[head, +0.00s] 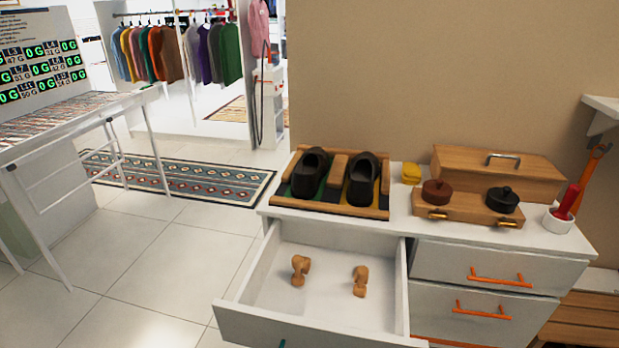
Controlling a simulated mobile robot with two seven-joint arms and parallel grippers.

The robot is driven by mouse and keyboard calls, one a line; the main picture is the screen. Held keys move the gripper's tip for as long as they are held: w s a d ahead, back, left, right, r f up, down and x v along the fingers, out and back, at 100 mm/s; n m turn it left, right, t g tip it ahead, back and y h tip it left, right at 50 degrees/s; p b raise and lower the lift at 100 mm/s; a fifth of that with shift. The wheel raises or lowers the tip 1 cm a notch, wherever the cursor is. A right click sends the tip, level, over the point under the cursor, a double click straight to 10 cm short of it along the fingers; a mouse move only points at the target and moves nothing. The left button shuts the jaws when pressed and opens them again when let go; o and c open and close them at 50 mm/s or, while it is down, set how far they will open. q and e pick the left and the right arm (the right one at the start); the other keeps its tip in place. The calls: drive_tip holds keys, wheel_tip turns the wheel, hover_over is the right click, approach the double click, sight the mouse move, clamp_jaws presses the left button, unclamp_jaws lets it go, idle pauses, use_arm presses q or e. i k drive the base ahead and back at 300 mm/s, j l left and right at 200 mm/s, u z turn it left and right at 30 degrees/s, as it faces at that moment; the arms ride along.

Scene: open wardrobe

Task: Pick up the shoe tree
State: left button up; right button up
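Two small light-brown wooden pieces that look like shoe trees lie apart in the open white drawer (322,325). The left shoe tree (299,270) is near the middle left of the drawer floor. The right shoe tree (360,281) is nearer the drawer's right wall. Two dark shoes stand above the drawer in a wooden rack, the left shoe (310,176) over a green patch and the right shoe (362,181) over a yellow patch. The shoes' insides are too dark to tell. Neither of my grippers shows in the head view.
The white cabinet top (410,228) also bears a yellow block (411,173), a wooden box (497,172), a tray with two round lidded tins, and a white cup (556,222) holding a red-handled tool. Closed drawers with orange handles sit at right.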

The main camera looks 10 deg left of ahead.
sight(300, 265)
drive_tip(key=i+l+u, duration=0.2)
drive_tip(key=u, duration=0.15)
drive_tip(key=i+l+u, duration=0.2)
drive_tip(key=l+u, duration=0.15)
drive_tip(key=l, duration=0.1)
